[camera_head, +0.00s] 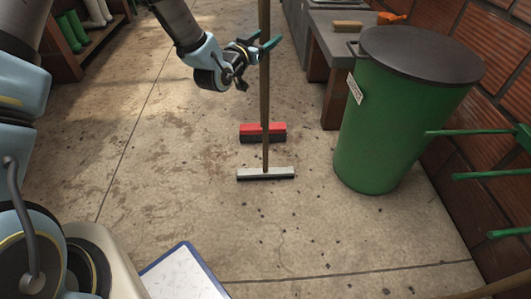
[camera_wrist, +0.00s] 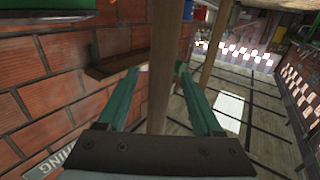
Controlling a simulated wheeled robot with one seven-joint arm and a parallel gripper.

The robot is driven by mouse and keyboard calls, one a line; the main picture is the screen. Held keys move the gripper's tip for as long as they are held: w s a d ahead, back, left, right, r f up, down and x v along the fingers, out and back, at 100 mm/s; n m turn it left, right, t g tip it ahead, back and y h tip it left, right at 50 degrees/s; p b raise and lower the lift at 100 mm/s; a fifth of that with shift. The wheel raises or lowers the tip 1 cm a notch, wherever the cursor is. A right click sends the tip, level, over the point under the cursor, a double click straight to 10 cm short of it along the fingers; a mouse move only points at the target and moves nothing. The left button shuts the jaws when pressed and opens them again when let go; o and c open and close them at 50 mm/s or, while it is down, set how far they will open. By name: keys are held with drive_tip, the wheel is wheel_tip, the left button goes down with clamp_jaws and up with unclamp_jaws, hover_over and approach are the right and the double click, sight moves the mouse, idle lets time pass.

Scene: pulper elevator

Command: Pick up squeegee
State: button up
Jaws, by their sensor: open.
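The squeegee stands upright on the floor, its long brown handle (camera_head: 264,110) rising past the top of the head view and its pale flat head (camera_head: 265,173) resting on the concrete. My gripper (camera_head: 262,43) is high on the handle, with green fingers spread on either side of it. In the wrist view, the handle (camera_wrist: 163,60) runs between the two open fingers of my gripper (camera_wrist: 161,72). Whether either finger touches the handle I cannot tell.
A red brush head (camera_head: 263,129) is on the floor just behind the squeegee head. A green lidded bin (camera_head: 390,125) stands to the right, near a bench (camera_head: 340,50) and brick wall. Green prongs (camera_head: 490,152) jut in at right. A clipboard (camera_head: 185,277) shows low in front. Floor to the left is clear.

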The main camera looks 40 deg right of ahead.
drive_tip(key=shift+c, duration=0.2)
clamp_jaws()
idle(0.3)
drive_tip(key=shift+r, duration=0.1)
idle(0.7)
